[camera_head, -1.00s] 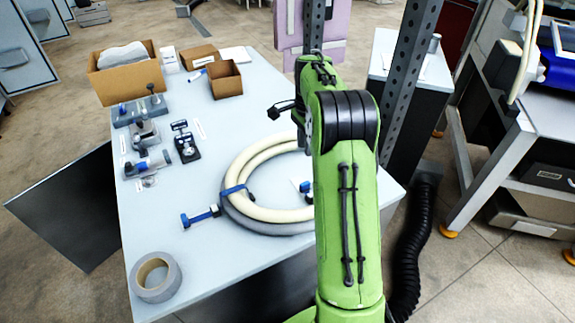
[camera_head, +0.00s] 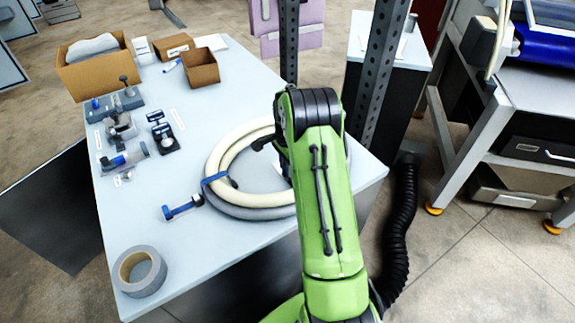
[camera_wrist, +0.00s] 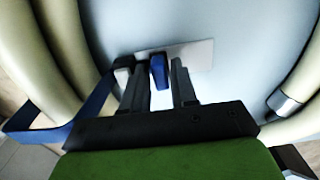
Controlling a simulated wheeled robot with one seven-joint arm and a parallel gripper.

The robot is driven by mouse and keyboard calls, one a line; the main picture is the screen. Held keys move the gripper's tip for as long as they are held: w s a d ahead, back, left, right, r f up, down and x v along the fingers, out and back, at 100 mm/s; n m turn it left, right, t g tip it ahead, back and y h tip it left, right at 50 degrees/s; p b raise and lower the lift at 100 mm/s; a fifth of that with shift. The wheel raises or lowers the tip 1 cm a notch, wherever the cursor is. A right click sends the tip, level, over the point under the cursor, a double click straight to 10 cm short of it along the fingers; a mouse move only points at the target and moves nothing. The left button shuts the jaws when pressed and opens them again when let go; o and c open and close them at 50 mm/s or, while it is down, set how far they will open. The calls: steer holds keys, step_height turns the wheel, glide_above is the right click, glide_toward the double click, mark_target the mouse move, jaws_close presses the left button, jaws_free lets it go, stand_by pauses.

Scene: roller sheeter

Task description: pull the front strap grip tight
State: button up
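A coil of thick cream and grey hose (camera_head: 222,160) lies on the table, with a blue strap (camera_head: 214,178) around its left side. The strap's outer end carries a blue grip (camera_head: 182,208) outside the coil. In the wrist view, a blue strap band (camera_wrist: 75,118) wraps the hose at left. Another blue grip (camera_wrist: 158,72) stands between the fingers of my gripper (camera_wrist: 161,75), beside a pale block (camera_wrist: 122,72) and a flat white plate (camera_wrist: 192,54). My gripper is open, its fingers either side of this grip, with no clear contact. In the head view my arm hides the fingers.
The grey-blue table (camera_head: 200,265) holds a tape roll (camera_head: 139,272) at front left, clamps and fittings (camera_head: 118,127) at left, and cardboard boxes (camera_head: 95,75) at back. A dark perforated post (camera_head: 382,65) rises close behind my arm. The front tabletop is mostly clear.

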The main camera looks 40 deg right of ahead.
jaws_close()
steer(key=shift+w, duration=0.1)
steer(key=shift+w+d+r+p, duration=0.1)
steer(key=shift+w+p, duration=0.4)
steer(key=shift+w, duration=0.65)
steer(key=shift+w+d+p, duration=0.1)
steer(key=shift+w+p, duration=0.35)
steer(key=shift+w, duration=0.7)
steer(key=shift+o, duration=0.2)
jaws_free()
